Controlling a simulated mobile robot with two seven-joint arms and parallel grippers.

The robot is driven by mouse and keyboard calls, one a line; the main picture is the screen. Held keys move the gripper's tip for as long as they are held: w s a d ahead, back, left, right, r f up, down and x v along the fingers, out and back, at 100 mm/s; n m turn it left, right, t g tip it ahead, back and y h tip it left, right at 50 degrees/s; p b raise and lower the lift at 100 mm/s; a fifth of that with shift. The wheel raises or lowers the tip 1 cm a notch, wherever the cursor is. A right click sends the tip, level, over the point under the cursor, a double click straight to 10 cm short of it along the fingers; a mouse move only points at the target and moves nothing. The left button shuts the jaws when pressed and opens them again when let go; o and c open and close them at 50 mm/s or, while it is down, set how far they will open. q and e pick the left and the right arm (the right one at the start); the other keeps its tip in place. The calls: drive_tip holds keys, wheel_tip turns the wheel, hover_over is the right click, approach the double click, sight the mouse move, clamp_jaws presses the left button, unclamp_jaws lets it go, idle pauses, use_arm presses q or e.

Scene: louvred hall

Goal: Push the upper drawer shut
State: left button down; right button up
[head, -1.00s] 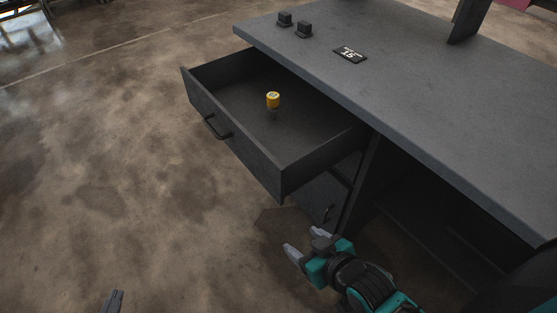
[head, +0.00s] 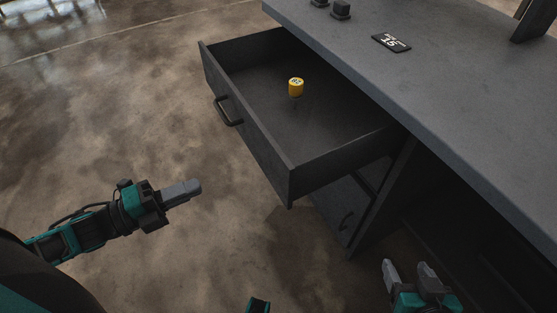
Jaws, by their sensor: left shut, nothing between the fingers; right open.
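The upper drawer (head: 258,132) is pulled well out from under the dark grey desk top. Its front has a dark bar handle (head: 228,111) and faces lower left. A small yellow-topped cylinder (head: 296,87) stands upright inside the drawer. My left gripper (head: 196,187) is shut and empty, left of the drawer's front and apart from it, pointing right. My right gripper (head: 407,268) is open and empty, below and right of the drawer's near corner, in front of the desk.
A lower drawer (head: 342,209) with its own handle is closed beneath the upper one. The desk top (head: 450,100) carries a small black number plate (head: 391,43) and two small dark blocks (head: 340,10). Open floor (head: 120,120) lies left of the drawer.

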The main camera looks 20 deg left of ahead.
sight(265, 158)
use_arm(q)
drive_tip(key=b+x, duration=0.2)
drive_tip(key=x, duration=1.2)
drive_tip(key=shift+s, duration=0.1)
use_arm(e)
wheel_tip(265, 158, down, 2)
drive_tip(key=shift+s+f, duration=0.1)
drive_tip(key=shift+f, duration=0.15)
use_arm(q)
drive_tip(key=shift+d, duration=0.1)
